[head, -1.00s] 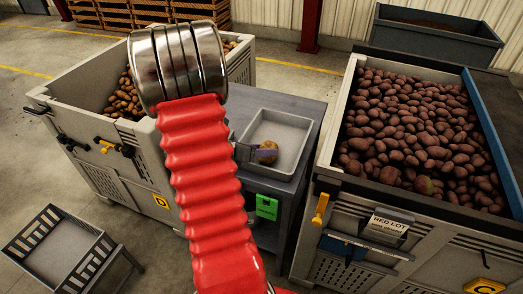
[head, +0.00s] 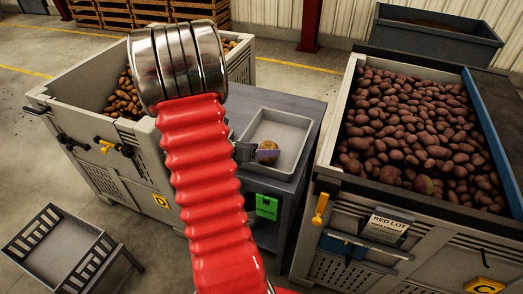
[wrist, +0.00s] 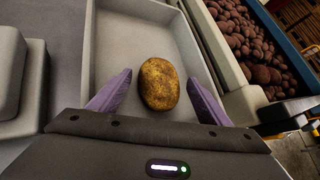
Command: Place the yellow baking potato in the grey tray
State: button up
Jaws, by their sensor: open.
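The yellow baking potato (wrist: 159,84) lies on the floor of the grey tray (wrist: 122,42) in the wrist view. In the head view the potato (head: 266,146) shows inside the tray (head: 283,124), partly behind a purple finger. My gripper (wrist: 158,92) is open, with one purple finger on each side of the potato and a gap on both sides. In the head view my gripper (head: 262,153) is at the near part of the tray; most of it is hidden behind my red arm sleeve.
The tray stands on a grey bench (head: 315,110) between two large bins. The right bin (head: 330,150) is full of red potatoes; the left bin (head: 75,85) holds brown ones. A slatted crate (head: 60,250) stands at lower left.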

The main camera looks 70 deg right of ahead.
jog(key=v, duration=1.2)
jog(key=shift+w+a, duration=0.1)
dwell(0.5)
jog(key=w+a+r+m+t+y, duration=0.3)
jog(key=a+r+m+t, duration=0.1)
jog(key=a, duration=1)
jog(key=w+a+r+m+t+y, duration=0.3)
jog(key=a+r+m+t, duration=0.1)
jog(key=a, duration=1.1)
jog(key=w+a+r+m+t+y, duration=0.3)
jog(key=a+m, duration=0.4)
jog(key=a, duration=0.7)
notch_tip(320, 180, up, 2)
jog(key=shift+w+a+r+t+y, duration=0.3)
jog(key=shift+w+t, duration=0.15)
jog(key=shift+t, duration=0.25)
